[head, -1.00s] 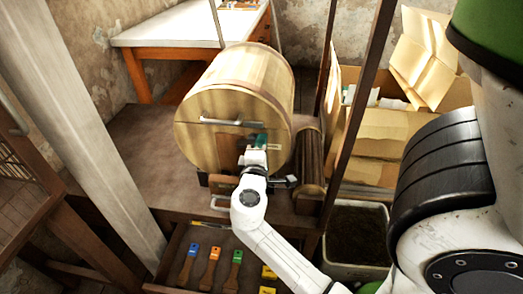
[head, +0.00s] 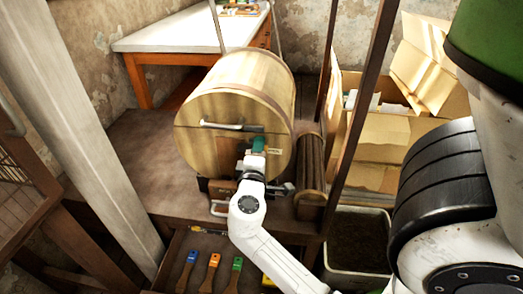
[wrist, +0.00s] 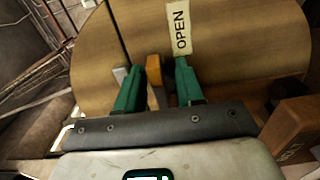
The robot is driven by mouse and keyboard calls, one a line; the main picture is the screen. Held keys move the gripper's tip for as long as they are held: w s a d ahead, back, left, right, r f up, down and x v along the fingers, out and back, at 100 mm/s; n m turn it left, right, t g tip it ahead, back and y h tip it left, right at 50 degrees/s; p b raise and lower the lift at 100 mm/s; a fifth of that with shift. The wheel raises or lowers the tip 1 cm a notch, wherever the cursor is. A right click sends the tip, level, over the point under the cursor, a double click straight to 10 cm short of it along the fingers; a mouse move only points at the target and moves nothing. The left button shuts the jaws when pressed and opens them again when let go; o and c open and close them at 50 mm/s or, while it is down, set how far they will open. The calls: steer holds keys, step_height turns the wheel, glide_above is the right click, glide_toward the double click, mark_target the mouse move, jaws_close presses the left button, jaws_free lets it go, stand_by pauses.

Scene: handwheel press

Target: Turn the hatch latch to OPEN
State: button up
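The wooden drum (head: 225,85) lies on the bench with its round face toward me; a seam crosses the face and a metal bar handle (head: 222,125) is on it. In the wrist view, the orange latch (wrist: 155,76) stands between the green fingers of my gripper (wrist: 158,72). The fingers are apart; a gap shows on the right of the latch, and the left finger is close to it. A pale label reading OPEN (wrist: 180,28) lies just beyond the right finger. In the head view, my gripper (head: 258,146) is at the drum face and hides the latch.
A ribbed dark wooden roller (head: 311,165) stands right of the drum. Below is an open drawer with blue (head: 191,258), orange (head: 214,260) and green (head: 237,265) brushes. Dark posts, a cardboard box (head: 380,140) and a soil bin (head: 357,240) are at right. The bench left of the drum is clear.

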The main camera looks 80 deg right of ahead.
steer(key=shift+s, duration=0.2)
steer(key=shift+a, duration=0.2)
steer(key=a+p, duration=0.1)
steer(key=a, duration=0.9)
steer(key=shift+s+a, duration=0.15)
steer(key=shift+s, duration=0.25)
